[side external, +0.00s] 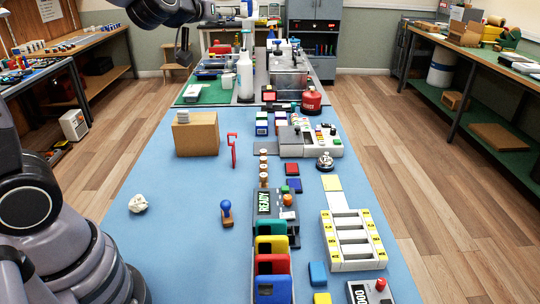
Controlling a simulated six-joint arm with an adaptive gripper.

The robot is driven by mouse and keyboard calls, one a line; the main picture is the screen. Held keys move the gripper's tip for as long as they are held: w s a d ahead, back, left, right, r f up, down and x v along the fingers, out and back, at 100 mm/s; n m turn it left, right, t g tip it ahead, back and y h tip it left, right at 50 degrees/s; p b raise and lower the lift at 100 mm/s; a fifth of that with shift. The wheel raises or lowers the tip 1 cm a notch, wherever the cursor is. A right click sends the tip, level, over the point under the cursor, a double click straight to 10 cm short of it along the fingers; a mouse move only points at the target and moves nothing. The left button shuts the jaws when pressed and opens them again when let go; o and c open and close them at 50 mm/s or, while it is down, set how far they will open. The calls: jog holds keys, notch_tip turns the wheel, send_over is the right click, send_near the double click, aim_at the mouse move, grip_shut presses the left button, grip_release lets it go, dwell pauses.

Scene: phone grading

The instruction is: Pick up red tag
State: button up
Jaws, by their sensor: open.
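A small flat red piece (292,169) lies on the blue mat just above a blue one (294,185), right of the centre. A thin upright red object (232,150) stands right of the cardboard box. I cannot tell for sure which of these is the red tag. My gripper (183,60) is open at the top left, seen small and dark above the far left part of the bench. It is well apart from both red things, and nothing shows between its fingers.
A cardboard box (196,135) stands at the mat's far left, with a white spray bottle (245,76) behind it. A grey device (310,141), a silver bell (325,161), coloured bins (272,265) and a yellow-white rack (352,240) crowd the right.

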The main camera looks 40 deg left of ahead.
jog(key=a+f+n+g+y, duration=0.2)
jog(key=a+f+n+y, duration=0.1)
jog(key=a+y, duration=0.45)
send_near(232, 134)
jog(key=shift+t, duration=0.4)
jog(key=shift+f+x, duration=0.3)
jog(key=shift+x, duration=1.45)
jog(key=shift+f+x, duration=0.35)
jog(key=shift+x, duration=1.35)
jog(key=shift+f+x, duration=0.3)
jog(key=shift+x, duration=1.45)
jog(key=shift+s+a, duration=0.1)
jog(key=shift+c, duration=0.4)
jog(key=c, duration=0.9)
jog(key=shift+r, duration=0.1)
